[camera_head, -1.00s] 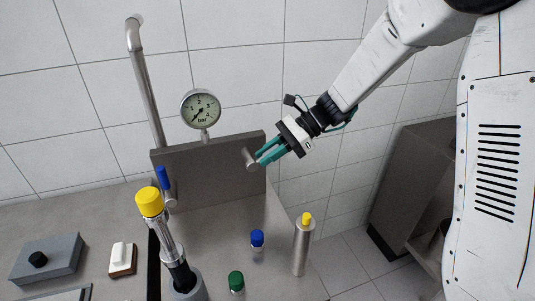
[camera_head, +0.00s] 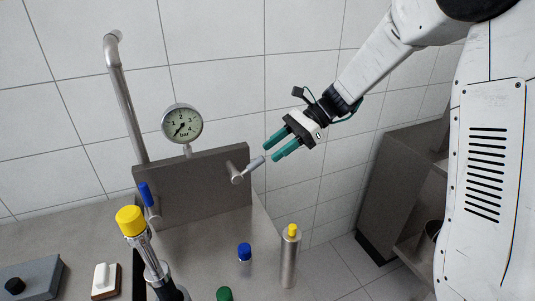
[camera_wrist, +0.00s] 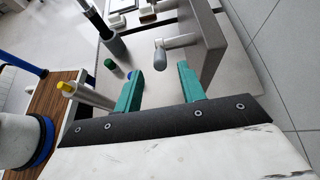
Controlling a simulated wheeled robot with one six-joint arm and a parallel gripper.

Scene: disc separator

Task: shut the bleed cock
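A cock with a grey-handled lever (camera_head: 255,164) sits on the right of the dark upright panel (camera_head: 190,190). Its handle points right and slightly up in the head view. A second cock, with a blue handle (camera_head: 145,194), sits at the panel's left; its handle stands nearly upright. I cannot tell from labels which is the bleed cock. My gripper (camera_head: 277,148) is open and empty, just right of and above the grey handle, apart from it. In the wrist view, the grey handle (camera_wrist: 160,56) lies ahead of the gap between my teal fingers (camera_wrist: 158,88).
A gauge (camera_head: 182,124) stands above the panel. A yellow-topped column (camera_head: 132,222), a blue-capped vial (camera_head: 245,255), a green cap (camera_head: 224,294) and a metal cylinder (camera_head: 289,260) with a yellow top stand in front.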

